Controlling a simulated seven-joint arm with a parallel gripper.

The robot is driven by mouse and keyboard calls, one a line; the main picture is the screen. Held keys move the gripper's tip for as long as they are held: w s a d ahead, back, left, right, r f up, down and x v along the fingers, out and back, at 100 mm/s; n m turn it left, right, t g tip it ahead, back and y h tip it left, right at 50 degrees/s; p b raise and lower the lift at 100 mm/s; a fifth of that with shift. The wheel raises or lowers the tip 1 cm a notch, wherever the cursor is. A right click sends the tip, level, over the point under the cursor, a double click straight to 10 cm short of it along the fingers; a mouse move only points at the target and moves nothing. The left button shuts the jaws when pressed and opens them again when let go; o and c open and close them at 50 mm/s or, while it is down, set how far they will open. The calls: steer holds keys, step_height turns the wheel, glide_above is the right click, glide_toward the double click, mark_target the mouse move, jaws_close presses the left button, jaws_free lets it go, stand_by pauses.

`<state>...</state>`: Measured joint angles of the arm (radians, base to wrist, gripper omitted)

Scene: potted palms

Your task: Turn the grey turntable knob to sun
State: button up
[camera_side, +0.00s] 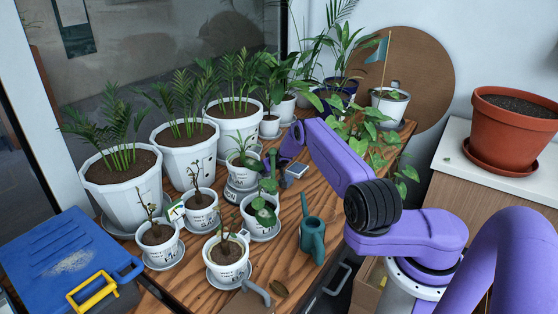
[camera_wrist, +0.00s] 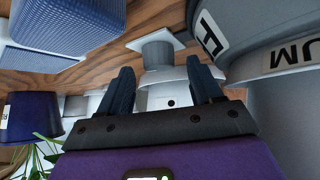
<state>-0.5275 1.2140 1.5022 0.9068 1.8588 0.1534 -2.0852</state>
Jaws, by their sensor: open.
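My gripper (camera_side: 272,160) is among the small white pots near the middle of the wooden table in the side view. In the wrist view its two dark fingers (camera_wrist: 162,86) are spread apart with nothing clamped between them. A short grey cylinder (camera_wrist: 157,54) with a pale square plate shows just beyond the fingertips; it may be the turntable knob, but I cannot be sure. A white rounded piece with a black dot (camera_wrist: 170,102) sits between the fingers. No sun mark is readable. In the side view I cannot make out the knob near my gripper.
White potted palms (camera_side: 183,152) stand along the back. Small white pots (camera_side: 228,258) crowd the front, beside a green watering can (camera_side: 313,238). A blue box (camera_side: 65,262) is at left. In the wrist view a large grey pot (camera_wrist: 265,38) is close on the right.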

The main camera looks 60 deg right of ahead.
steer(key=v, duration=1.5)
steer(key=shift+s+a+r, duration=0.15)
steer(key=shift+s+a, duration=0.05)
steer(key=shift+s, duration=0.1)
step_height(320, 180, up, 6)
steer(key=w+d+n+t+y, duration=0.1)
steer(key=w+d+n+y, duration=0.2)
steer(key=w+d+n, duration=0.2)
steer(key=s+d+n+y, duration=0.4)
steer(key=s+d, duration=0.1)
steer(key=s, duration=0.1)
steer(key=s+f+x, duration=0.1)
steer(key=x, duration=0.6)
steer(key=s+d+f+x, duration=0.1)
steer(key=x, duration=0.6)
steer(key=s+f+x, duration=0.1)
steer(key=x, duration=0.6)
steer(key=shift+w+d+f, duration=0.15)
steer(key=shift+f, duration=0.3)
